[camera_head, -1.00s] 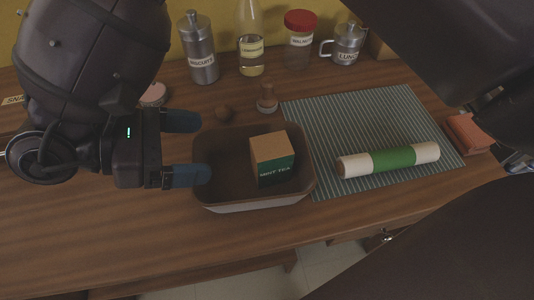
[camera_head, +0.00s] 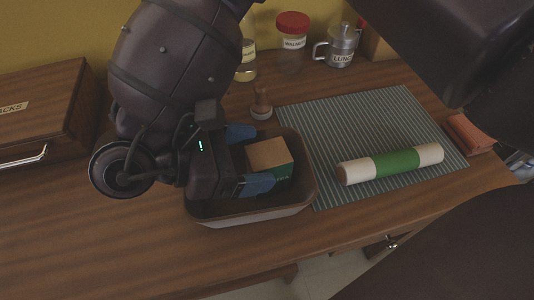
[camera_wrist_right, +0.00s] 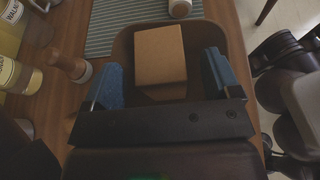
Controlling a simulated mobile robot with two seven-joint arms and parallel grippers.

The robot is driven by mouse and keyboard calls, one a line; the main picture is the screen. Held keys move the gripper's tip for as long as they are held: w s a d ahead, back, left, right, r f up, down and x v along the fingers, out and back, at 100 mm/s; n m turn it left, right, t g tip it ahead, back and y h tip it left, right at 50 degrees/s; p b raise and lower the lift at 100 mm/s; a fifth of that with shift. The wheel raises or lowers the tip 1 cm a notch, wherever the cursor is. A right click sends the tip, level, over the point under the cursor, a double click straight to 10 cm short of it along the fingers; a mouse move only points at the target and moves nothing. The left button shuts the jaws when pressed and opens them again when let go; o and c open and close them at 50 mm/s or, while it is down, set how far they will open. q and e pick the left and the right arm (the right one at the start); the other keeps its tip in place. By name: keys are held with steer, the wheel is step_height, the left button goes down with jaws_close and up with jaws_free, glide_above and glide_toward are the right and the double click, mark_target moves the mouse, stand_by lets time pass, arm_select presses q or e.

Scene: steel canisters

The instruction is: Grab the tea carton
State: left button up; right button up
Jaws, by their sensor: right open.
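The tea carton (camera_head: 268,153) is a box with a brown top and green sides, standing in a dark brown tray (camera_head: 305,190). My right gripper (camera_head: 249,158) is open over the tray, its two blue fingers at the carton's left part in the head view. The near finger hides part of the carton's green front and its label. In the right wrist view the carton (camera_wrist_right: 160,55) lies between the open fingers (camera_wrist_right: 162,80), with gaps visible on both sides. My left gripper is not in view.
A striped mat (camera_head: 335,115) with a green and white roll (camera_head: 390,164) lies right of the tray. A wooden stamp-like object (camera_head: 261,104) stands behind the tray. A wooden box (camera_head: 45,110) is at left; a red-lidded jar (camera_head: 292,38) and steel canister (camera_head: 340,45) stand at the back.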

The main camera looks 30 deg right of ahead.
steer(key=shift+c, duration=0.2)
steer(key=c, duration=1.2)
